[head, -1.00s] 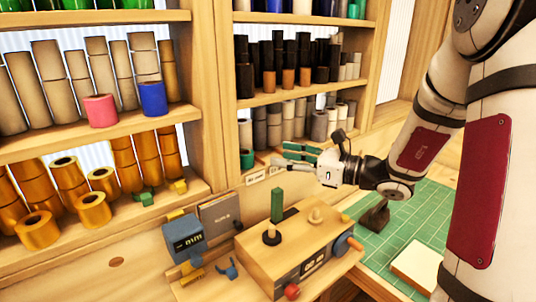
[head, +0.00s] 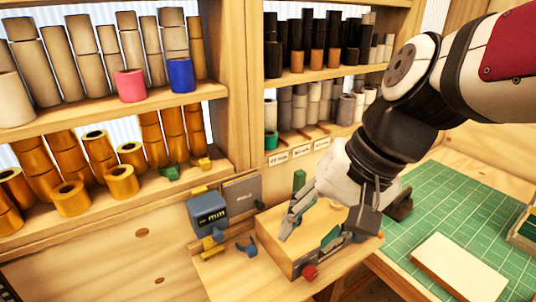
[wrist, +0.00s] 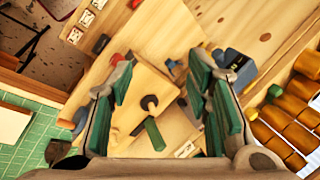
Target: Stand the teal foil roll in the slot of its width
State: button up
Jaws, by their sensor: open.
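In the wrist view the green piece (wrist: 155,134) shows beside a black knob. A short teal roll (head: 270,140) stands at the left end of the lower right shelf. I cannot tell for sure which of the two is the task's roll. The labelled slots (head: 301,151) are along that shelf's front edge. My gripper (head: 308,238) is open, pointing down over the machine and partly hiding it. Its spread fingers (wrist: 160,66) show nothing held between them.
A blue gauge (head: 208,215) stands left of the machine. A green cutting mat (head: 440,215) with a cream block (head: 459,267) lies to the right. Gold rolls (head: 122,182) crowd the left shelf, with a pink roll (head: 130,85) and a blue roll (head: 181,75) above.

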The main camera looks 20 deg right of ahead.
jog(key=d+r+n+t+h, duration=0.1)
jog(key=s+d+r+n+t+h, duration=0.1)
jog(key=d+n, duration=0.1)
jog(key=d+r+n+h, duration=0.1)
jog(key=n, duration=0.1)
jog(key=shift+s+d+r+t+h, duration=0.2)
jog(key=shift+s+d+t+h, duration=0.05)
jog(key=shift+s+t+h, duration=0.15)
jog(key=shift+w+f+b, duration=0.85)
jog(key=shift+w, duration=0.1)
